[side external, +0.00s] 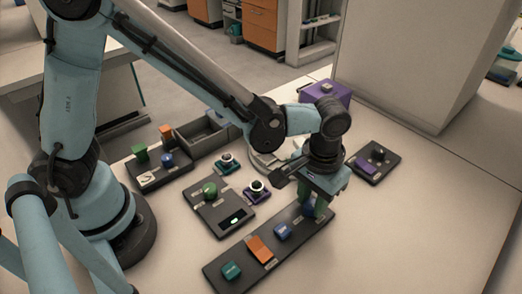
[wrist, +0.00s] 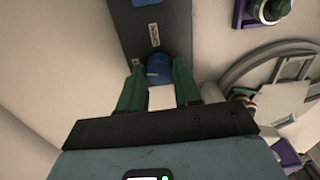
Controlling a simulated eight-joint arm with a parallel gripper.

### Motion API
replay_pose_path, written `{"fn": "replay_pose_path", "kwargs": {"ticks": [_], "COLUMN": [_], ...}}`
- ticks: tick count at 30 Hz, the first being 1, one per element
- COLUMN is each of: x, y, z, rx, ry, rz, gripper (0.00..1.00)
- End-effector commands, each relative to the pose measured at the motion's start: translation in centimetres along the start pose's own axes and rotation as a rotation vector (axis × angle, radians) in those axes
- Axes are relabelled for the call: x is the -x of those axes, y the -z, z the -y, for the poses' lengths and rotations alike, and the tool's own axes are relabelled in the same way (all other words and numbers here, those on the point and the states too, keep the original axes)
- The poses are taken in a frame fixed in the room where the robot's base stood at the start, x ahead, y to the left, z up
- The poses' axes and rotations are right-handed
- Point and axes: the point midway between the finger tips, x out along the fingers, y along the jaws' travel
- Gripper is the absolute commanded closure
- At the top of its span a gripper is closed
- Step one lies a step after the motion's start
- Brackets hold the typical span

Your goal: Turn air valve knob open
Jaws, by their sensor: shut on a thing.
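A round blue knob (wrist: 158,68) sits at the end of a long dark panel (wrist: 152,15), with a small pale label beside it too small to read. I take it for the air valve knob. My gripper (wrist: 157,80) has its green fingers on either side of the knob, shut on it. In the side external view, my gripper (side external: 314,206) points down at the far right end of the panel (side external: 250,278). The knob (side external: 307,210) is partly hidden there by the fingers. How far it is turned cannot be told.
The same panel bears a blue block (side external: 282,231), an orange switch (side external: 260,249) and a teal block (side external: 231,270). A small dark panel (side external: 376,160) lies right.

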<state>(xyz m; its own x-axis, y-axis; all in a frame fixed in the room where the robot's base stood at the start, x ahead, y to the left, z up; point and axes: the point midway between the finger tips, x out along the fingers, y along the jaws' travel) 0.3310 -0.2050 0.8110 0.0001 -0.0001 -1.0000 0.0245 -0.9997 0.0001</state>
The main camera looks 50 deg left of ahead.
Motion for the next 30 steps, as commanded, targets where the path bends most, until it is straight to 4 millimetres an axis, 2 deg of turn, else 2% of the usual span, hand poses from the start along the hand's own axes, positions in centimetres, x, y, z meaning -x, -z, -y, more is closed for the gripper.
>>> {"fn": "replay_pose_path", "kwargs": {"ticks": [30], "x": [0.06], "y": [-0.03], "z": [-0.05], "rx": [-0.959], "ry": [0.0], "rz": [0.001], "gripper": [0.98]}}
